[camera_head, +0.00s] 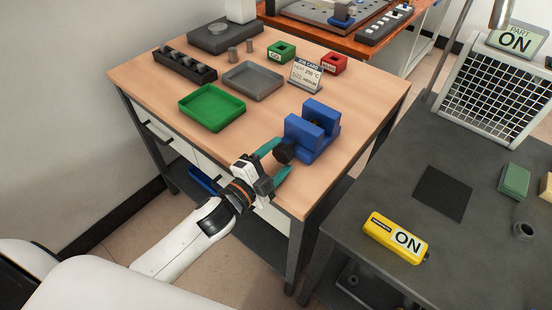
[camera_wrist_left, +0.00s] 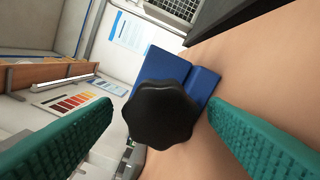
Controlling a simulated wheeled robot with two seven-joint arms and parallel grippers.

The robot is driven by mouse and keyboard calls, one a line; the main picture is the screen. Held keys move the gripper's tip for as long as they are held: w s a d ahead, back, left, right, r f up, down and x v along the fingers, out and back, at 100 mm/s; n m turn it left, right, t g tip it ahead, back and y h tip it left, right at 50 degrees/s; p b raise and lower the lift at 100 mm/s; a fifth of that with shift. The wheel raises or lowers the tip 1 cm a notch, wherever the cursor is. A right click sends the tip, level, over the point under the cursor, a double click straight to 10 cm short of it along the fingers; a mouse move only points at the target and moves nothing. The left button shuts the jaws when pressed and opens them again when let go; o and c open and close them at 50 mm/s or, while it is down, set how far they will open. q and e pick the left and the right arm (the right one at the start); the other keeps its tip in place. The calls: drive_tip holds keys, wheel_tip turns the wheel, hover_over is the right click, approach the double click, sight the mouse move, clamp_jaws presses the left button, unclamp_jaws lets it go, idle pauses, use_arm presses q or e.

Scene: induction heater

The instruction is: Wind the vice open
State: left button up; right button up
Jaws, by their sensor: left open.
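The blue vice (camera_head: 312,130) stands near the right front edge of the wooden table. Its black knob (camera_head: 283,152) faces my left arm. In the left wrist view the lobed black knob (camera_wrist_left: 160,114) sits in front of the blue vice body (camera_wrist_left: 203,82). My left gripper (camera_head: 277,160) is open, with its green fingers on either side of the knob. In the wrist view gaps show between the knob and both fingers, so they appear apart from it. The vice's jaws are partly hidden in the wrist view. My right gripper is not in view.
On the wooden table (camera_head: 150,75) are a green tray (camera_head: 212,124), a grey tray (camera_head: 253,97), a black rack (camera_head: 185,67), a job card (camera_head: 305,76), and green and red bins. A dark table (camera_head: 350,215) at right holds a yellow ON device (camera_head: 395,238).

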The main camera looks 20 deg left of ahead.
use_arm(q)
drive_tip(key=shift+s, duration=0.1)
drive_tip(key=b+v, duration=0.2)
drive_tip(key=v, duration=1)
